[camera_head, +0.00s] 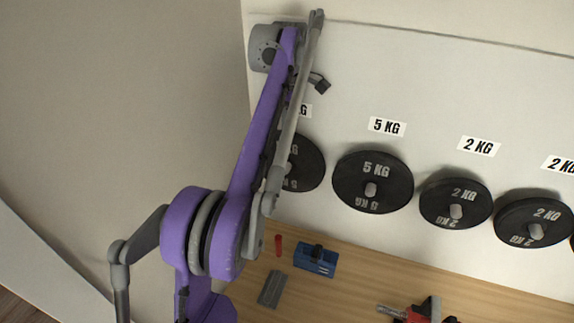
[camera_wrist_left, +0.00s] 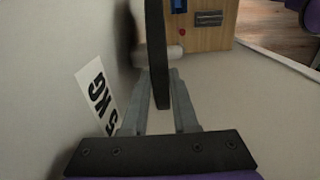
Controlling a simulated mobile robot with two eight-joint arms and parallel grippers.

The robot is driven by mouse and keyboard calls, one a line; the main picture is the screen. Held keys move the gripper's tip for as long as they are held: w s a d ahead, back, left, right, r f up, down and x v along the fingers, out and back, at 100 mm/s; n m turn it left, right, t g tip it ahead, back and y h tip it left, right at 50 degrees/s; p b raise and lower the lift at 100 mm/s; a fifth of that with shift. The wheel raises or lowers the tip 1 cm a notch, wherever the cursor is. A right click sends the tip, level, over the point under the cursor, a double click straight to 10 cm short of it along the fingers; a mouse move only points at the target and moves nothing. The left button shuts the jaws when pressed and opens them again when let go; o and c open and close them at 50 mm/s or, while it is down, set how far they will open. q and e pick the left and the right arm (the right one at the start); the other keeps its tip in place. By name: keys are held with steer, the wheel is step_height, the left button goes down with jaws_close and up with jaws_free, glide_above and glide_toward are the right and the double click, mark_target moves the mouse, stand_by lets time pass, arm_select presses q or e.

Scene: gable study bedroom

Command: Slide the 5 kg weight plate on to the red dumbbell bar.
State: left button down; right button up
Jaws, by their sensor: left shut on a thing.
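My left gripper (camera_wrist_left: 160,90) is shut on a black weight plate (camera_wrist_left: 156,40), seen edge-on between the fingers in the wrist view. A pale peg (camera_wrist_left: 175,53) shows on both sides of the plate, which stands a little off the wall. In the head view this plate (camera_head: 310,165) is the leftmost one, marked KG, and my arm hides part of it and the gripper. Another 5 KG plate (camera_head: 373,182) hangs to its right. A red and black object with a grey metal end (camera_head: 420,312), possibly the red dumbbell bar, is cut off at the bottom edge. My right gripper is out of view.
Two 2 KG plates (camera_head: 456,203) (camera_head: 535,222) hang further right. On the wooden top (camera_head: 350,290) stand a blue box (camera_head: 316,259), a grey block (camera_head: 272,289) and a small red item (camera_head: 278,245). A slanted wall (camera_head: 120,100) lies left.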

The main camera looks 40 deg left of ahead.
arm_select(q)
steer(key=shift+r, duration=0.1)
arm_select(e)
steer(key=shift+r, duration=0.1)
arm_select(q)
steer(key=s+d+b, duration=0.1)
steer(key=s+d, duration=0.1)
steer(key=s, duration=0.5)
steer(key=shift+d+b, duration=0.15)
steer(key=shift+b, duration=0.25)
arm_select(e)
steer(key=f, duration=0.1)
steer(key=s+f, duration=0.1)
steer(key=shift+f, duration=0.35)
arm_select(q)
steer(key=r, duration=0.1)
steer(key=s+r+p, duration=0.1)
steer(key=s+r, duration=0.1)
steer(key=shift+d+p, duration=0.3)
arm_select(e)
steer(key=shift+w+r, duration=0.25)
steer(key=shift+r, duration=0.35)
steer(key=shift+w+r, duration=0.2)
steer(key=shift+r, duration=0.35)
arm_select(q)
steer(key=shift+s, duration=0.1)
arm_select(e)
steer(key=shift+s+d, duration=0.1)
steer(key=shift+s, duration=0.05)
